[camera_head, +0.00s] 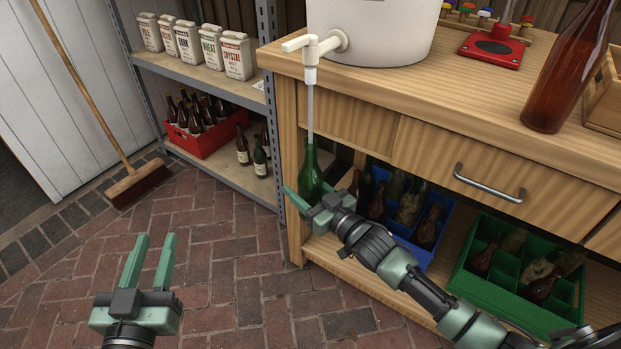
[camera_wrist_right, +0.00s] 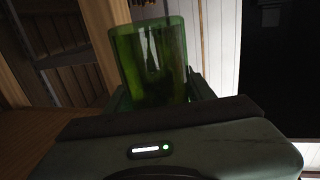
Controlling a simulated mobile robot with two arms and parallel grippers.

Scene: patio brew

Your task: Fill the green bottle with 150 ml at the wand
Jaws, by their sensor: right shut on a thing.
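The green bottle (camera_head: 311,172) is upright under the white tap on the front of the bench in the head view. My right gripper (camera_head: 305,202) is shut around its lower body; the bottle also fills the middle of the right wrist view (camera_wrist_right: 155,60). The pale wand (camera_head: 310,110) hangs straight down from the tap (camera_head: 312,48), and its lower end meets the bottle's mouth. Whether the tip is inside the neck, and the liquid level, I cannot tell. My left gripper (camera_head: 150,262) is open and empty above the brick floor at lower left.
The white bucket (camera_head: 372,30) stands on the wooden bench (camera_head: 450,90). A brown bottle (camera_head: 568,75) and a red-based device (camera_head: 494,50) are on the bench top. Below are a blue crate (camera_head: 415,256) and a green crate (camera_head: 510,303). A broom (camera_head: 138,184) leans at left; the floor between is clear.

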